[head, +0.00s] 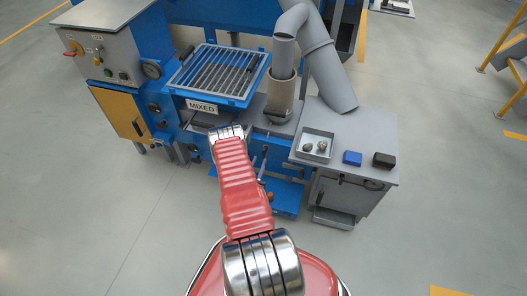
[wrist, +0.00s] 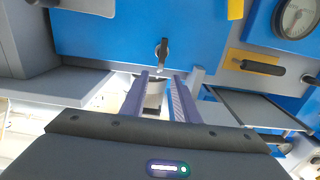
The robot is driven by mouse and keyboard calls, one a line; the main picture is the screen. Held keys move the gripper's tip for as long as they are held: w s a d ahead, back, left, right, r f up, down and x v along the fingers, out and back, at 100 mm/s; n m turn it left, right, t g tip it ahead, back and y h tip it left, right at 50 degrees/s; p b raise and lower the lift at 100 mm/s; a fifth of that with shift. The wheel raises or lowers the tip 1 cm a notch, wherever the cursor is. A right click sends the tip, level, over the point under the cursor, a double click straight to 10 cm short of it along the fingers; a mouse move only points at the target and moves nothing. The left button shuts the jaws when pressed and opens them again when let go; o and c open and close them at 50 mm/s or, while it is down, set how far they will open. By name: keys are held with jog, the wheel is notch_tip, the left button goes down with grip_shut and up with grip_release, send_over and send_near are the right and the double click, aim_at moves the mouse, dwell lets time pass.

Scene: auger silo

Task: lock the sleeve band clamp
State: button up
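In the head view a tan-grey sleeve (head: 281,92) stands around the lower end of a grey spout pipe. A darker fitting (head: 278,115) sits at its base; I cannot tell whether it is the band clamp or whether it is locked. My gripper's fingers (wrist: 160,78) are apart and empty in the wrist view, pointing at a blue panel. A small dark lever (wrist: 161,53) on a round metal boss shows just beyond the fingertips, apart from them. In the head view my arm reaches toward the machine's front, left of the sleeve; its fingers are not clear there.
A grated blue hopper (head: 217,72) with a MIXED sign (head: 202,107) stands left of the sleeve. A grey cabinet (head: 375,125) at right bears a tray (head: 314,145), a blue block (head: 352,158) and a black block (head: 384,160). A gauge (wrist: 298,17) and black handle (wrist: 262,67) are right of my fingers.

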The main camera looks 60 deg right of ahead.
aim_at(263, 152)
jog(key=d, duration=0.2)
jog(key=w+d, duration=0.1)
jog(key=d, duration=0.5)
jog(key=shift+w, duration=0.15)
grip_shut()
jog(key=shift+a, duration=0.1)
